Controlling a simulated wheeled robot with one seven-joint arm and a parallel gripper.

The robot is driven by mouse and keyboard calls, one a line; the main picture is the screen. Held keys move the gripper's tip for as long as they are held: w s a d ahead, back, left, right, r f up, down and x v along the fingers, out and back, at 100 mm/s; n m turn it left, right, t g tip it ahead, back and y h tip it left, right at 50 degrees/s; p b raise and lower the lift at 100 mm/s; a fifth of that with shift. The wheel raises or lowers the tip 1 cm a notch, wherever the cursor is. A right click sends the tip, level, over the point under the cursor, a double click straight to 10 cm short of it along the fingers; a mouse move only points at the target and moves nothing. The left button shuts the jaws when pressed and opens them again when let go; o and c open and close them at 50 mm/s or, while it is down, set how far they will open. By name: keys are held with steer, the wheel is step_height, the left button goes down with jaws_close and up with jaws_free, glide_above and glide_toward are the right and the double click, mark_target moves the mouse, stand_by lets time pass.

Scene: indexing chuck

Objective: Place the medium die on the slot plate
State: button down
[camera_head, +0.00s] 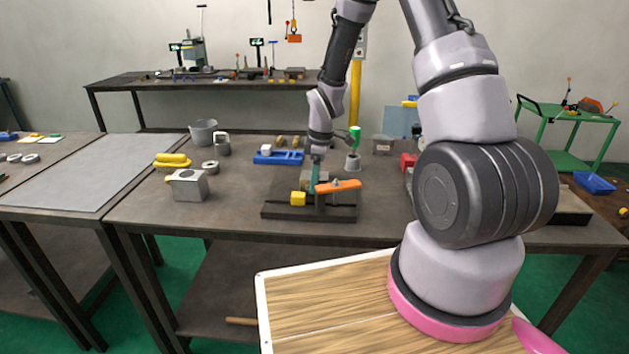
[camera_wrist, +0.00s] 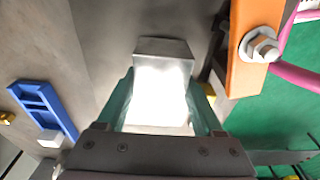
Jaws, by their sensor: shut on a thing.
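My gripper (camera_head: 315,182) is low over the dark fixture on the table, beside its orange lever (camera_head: 338,186). In the wrist view, the teal fingers of my gripper (camera_wrist: 164,100) are shut on a pale metal block (camera_wrist: 163,47), which looks like the die; its near face is brightly lit. The tray also shows in the wrist view (camera_wrist: 40,98), left of the held block.
The fixture's dark base (camera_head: 283,211) carries a yellow block (camera_head: 298,198). A grey metal box (camera_head: 189,186), yellow parts (camera_head: 172,160) and a grey cup (camera_head: 203,133) stand to the left. A green-topped piece (camera_head: 354,145) stands to the right. The table's front left is clear.

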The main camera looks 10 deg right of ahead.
steer(key=shift+f, duration=0.15)
jaws_free()
steer(key=shift+f, duration=0.1)
step_height(320, 180, up, 13)
steer(key=d, duration=0.2)
step_height(320, 180, up, 15)
steer(key=m+t, duration=0.3)
steer(key=m, duration=0.5)
glide_above(320, 175)
steer(key=s+d, duration=0.3)
steer(key=s, duration=0.4)
steer(key=s+r+m+t, duration=0.1)
steer(key=s+r+m, duration=0.2)
steer(key=s, duration=0.2)
steer(key=s+d+r+m+t, duration=0.1)
steer(key=s+r+m, duration=0.3)
steer(key=s, duration=0.1)
steer(key=s+r+m+t, duration=0.1)
steer(key=s+r+m, duration=0.2)
steer(key=s, duration=0.2)
steer(key=shift+d+r+m+t+y, duration=0.15)
steer(key=shift+r+m+t+y, duration=0.15)
steer(key=shift+t, duration=0.1)
